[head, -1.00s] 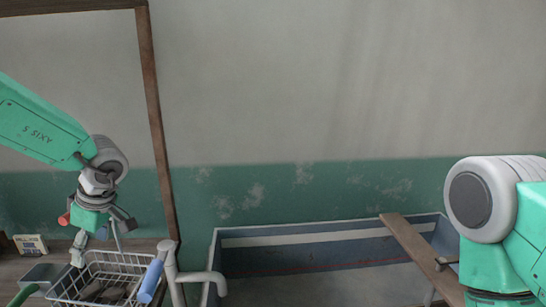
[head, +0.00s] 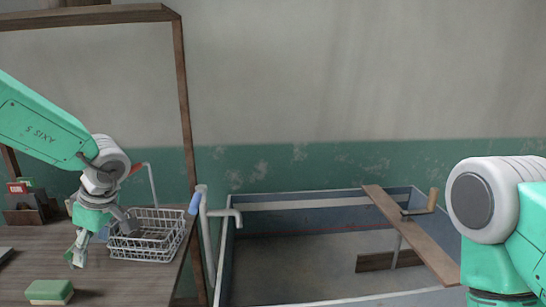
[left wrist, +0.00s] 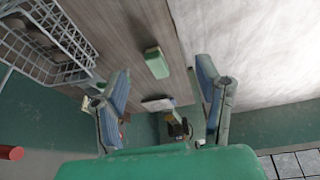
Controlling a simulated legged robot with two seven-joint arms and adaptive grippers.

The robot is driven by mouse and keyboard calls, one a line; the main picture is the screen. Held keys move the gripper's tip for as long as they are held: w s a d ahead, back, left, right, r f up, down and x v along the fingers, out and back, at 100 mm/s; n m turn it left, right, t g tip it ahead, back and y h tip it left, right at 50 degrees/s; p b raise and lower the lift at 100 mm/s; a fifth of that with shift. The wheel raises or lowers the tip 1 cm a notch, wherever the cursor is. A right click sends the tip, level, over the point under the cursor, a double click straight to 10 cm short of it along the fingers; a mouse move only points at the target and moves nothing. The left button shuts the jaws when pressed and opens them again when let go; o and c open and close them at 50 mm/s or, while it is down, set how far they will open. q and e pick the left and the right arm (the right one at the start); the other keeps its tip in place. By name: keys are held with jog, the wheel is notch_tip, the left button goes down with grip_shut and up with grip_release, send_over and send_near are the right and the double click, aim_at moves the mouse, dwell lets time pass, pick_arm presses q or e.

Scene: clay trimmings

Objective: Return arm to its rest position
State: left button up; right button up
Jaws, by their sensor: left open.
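My left gripper (head: 80,250) hangs from the teal left arm at the left of the head view. It points down over the wooden counter (head: 125,285), just left of the wire basket (head: 150,250). In the left wrist view its two fingers stand wide apart (left wrist: 162,98) with nothing between them. My right arm shows at the right edge of the head view, but its gripper is out of the picture.
A green block (head: 48,292) lies on the counter near the gripper. A blue-handled tap (head: 205,235) stands between counter and sink (head: 300,262). A plank (head: 410,235) lies across the sink. A wooden frame post (head: 185,120) rises behind the basket.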

pick_arm(q)
jog(key=s+f+m+t+y+b, duration=0.1)
jog(key=s+f+m+t+b, duration=0.25)
jog(key=f, duration=0.85)
jog(key=s+f+m+y+b, duration=0.2)
jog(key=s+f+m, duration=0.4)
jog(key=f, duration=0.5)
jog(key=s+d+f+m+g+h+b, duration=0.1)
jog(key=s+d+f+m+h+b, duration=0.1)
jog(key=s+f, duration=0.5)
jog(key=s+d+f+m+g+h+b, duration=0.2)
jog(key=s+d+f+m+h, duration=0.3)
jog(key=s, duration=1.1)
jog(key=d+f+m, duration=0.2)
jog(key=d+f, duration=0.1)
jog(key=shift+s+d+f+b, duration=0.15)
jog(key=shift+d+f+b, duration=0.05)
jog(key=shift+f+b, duration=0.1)
pick_arm(e)
notch_tip(320, 180, down, 10)
jog(key=shift+s, duration=0.3)
